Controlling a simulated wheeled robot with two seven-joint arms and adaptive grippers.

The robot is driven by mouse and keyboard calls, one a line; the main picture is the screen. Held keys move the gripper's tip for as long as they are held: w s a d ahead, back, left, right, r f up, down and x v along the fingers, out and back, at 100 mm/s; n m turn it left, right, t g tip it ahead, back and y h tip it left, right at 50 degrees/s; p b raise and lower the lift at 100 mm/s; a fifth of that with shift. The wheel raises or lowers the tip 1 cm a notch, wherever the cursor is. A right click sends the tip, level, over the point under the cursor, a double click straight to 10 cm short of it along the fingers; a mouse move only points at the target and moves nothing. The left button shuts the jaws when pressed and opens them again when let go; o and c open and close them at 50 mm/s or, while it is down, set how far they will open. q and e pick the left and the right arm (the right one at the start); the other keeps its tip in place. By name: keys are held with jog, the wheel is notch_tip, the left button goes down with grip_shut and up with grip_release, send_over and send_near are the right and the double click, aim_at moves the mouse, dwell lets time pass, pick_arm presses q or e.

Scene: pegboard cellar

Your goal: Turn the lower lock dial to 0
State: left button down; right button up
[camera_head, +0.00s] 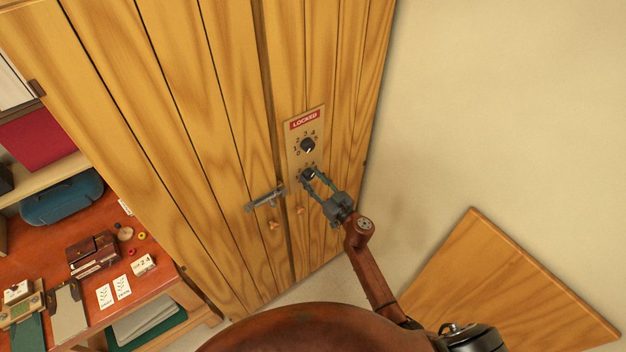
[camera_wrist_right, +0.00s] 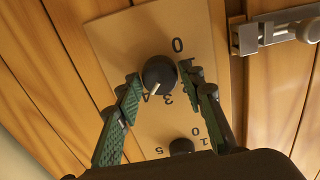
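The lower lock dial (camera_head: 308,174) is a round black knob on a tan plate (camera_head: 292,160) on the wooden cabinet door. In the right wrist view the lower dial (camera_wrist_right: 158,73) shows a white pointer mark near the 4, away from the 0 (camera_wrist_right: 178,45). My right gripper (camera_head: 317,184) is at the lower dial, its green-padded fingers either side of the knob. In the wrist view the fingers (camera_wrist_right: 160,85) stand apart with what look like narrow gaps to the knob. The upper dial (camera_head: 307,146) sits above under a red LOCKED sign (camera_head: 305,121). My left gripper is not in view.
A grey bolt latch (camera_head: 266,198) sits on the door left of the plate, also seen in the wrist view (camera_wrist_right: 276,33). Open shelves with a blue case (camera_head: 62,198) and small items stand left. A wooden panel (camera_head: 500,285) leans at right.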

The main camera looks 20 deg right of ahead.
jog(key=c, duration=0.7)
